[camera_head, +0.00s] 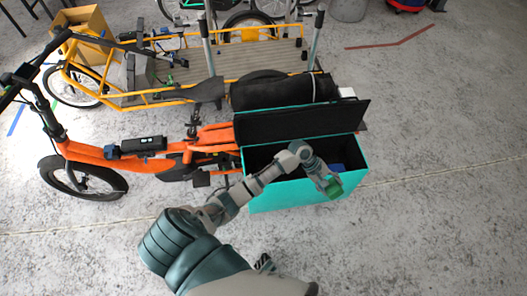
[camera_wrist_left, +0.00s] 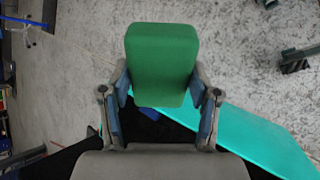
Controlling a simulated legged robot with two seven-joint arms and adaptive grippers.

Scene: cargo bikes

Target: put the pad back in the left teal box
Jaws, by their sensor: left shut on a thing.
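The teal box (camera_head: 285,197) hangs at the rear of the orange cargo bike, on the side nearest me, with its black lid (camera_head: 300,120) raised. The green pad (camera_head: 334,188) is in my left gripper (camera_head: 328,183), at the box's near right rim in the head view. In the left wrist view the pad (camera_wrist_left: 162,62) sits between the two fingers of the gripper (camera_wrist_left: 162,98), which is shut on it. The teal box wall (camera_wrist_left: 260,140) and dark interior show below the pad. My forearm hides part of the opening.
A blue item (camera_head: 337,168) lies inside the box, partly hidden. The orange bike (camera_head: 95,152) stands left of the box, a black bag (camera_head: 280,90) lies behind the lid, and a yellow cargo bike (camera_head: 105,95) stands beyond. The floor to the right is clear.

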